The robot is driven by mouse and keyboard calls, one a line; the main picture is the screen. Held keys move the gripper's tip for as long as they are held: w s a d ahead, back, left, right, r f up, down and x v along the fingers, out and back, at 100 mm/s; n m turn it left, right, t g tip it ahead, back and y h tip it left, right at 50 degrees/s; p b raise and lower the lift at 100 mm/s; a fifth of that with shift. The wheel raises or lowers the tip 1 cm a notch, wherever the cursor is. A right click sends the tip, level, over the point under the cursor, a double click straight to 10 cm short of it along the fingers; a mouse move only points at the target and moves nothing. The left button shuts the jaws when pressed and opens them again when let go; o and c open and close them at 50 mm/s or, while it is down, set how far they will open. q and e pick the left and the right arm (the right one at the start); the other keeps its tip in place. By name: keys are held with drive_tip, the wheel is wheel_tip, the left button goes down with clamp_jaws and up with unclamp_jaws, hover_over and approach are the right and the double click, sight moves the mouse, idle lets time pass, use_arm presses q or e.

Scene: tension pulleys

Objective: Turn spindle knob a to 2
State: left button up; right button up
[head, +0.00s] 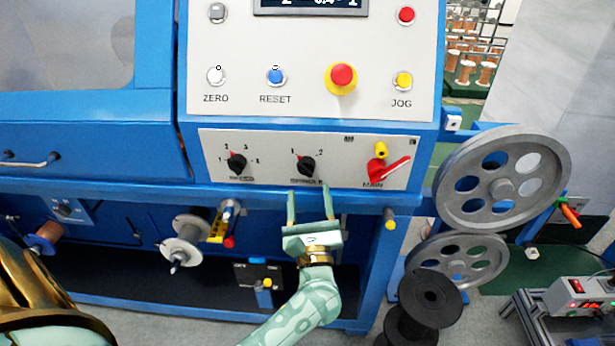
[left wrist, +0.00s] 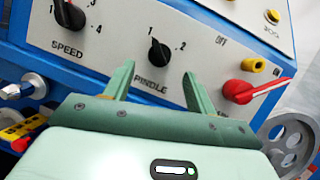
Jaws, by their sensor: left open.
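The spindle knob (head: 306,167) is a black pointer knob on the grey switch panel, with marks 1 and 2 above it. It also shows in the left wrist view (left wrist: 159,55), over a label partly hidden by a finger. Its pointer tilts up and left, toward 1. My left gripper (head: 309,191) is open and empty, just below and in front of the knob. In the left wrist view the fingertips (left wrist: 158,70) stand to either side of the knob's lower part, with the knob between them in the picture. Whether they touch it I cannot tell. My right gripper is not seen.
The black speed knob (head: 237,163) is to the left and the red main switch (head: 388,168) with a yellow part to the right. A blue ledge (head: 200,195) runs below the panel. Grey pulleys (head: 502,186) stand further right.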

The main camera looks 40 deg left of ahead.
sight(306, 168)
use_arm(q)
drive_tip(key=x, duration=0.5)
drive_tip(key=shift+w+a+r, duration=0.1)
drive_tip(key=shift+w+a, duration=0.1)
drive_tip(key=c, duration=1)
